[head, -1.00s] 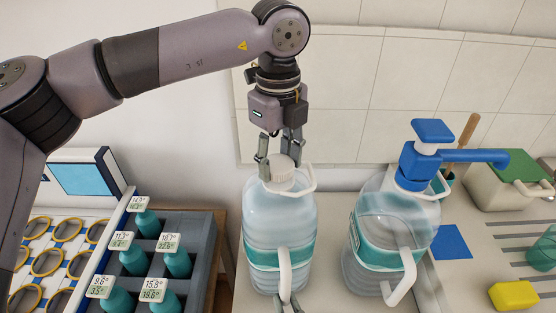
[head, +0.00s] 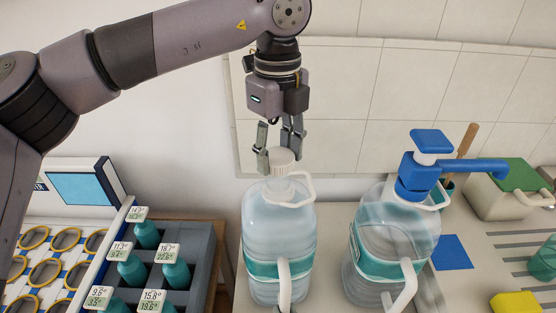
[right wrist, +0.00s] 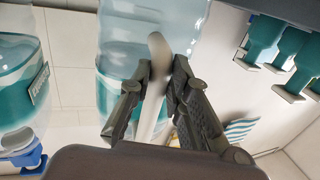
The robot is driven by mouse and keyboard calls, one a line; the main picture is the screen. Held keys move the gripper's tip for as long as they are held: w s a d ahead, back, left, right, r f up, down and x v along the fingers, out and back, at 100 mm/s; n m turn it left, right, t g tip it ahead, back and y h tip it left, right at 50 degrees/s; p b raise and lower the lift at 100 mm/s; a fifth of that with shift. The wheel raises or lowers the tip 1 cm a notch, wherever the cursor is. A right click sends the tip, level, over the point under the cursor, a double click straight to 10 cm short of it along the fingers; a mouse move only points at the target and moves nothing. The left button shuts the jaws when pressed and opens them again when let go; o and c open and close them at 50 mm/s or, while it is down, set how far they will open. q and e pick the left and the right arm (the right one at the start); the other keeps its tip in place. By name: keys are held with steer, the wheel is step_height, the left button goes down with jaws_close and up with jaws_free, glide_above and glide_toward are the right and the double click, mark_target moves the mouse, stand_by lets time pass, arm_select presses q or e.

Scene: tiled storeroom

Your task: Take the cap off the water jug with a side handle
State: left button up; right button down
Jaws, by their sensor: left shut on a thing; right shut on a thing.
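The water jug (head: 262,222) is clear with a teal label and a white side handle (head: 284,280). It stands upright in the middle of the head view. My left gripper (head: 280,152) is shut on its white ribbed cap (head: 284,161), above the mouth. The cap sits higher than the white neck (head: 277,188) and appears lifted off it. In the right wrist view, my right gripper (right wrist: 160,75) is shut on the side handle (right wrist: 156,50), with the jug (right wrist: 118,40) behind. In the head view the right gripper is almost wholly cut off at the bottom edge.
A second jug (head: 366,255) with a blue pump (head: 420,175) stands close on the right. A grey crate (head: 205,255) of teal bottles is on the left. A green-lidded canister (head: 490,195), blue square (head: 452,252) and yellow sponge (head: 515,303) lie further right.

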steer(key=c, duration=1.4)
jaws_free()
steer(key=shift+a, duration=0.1)
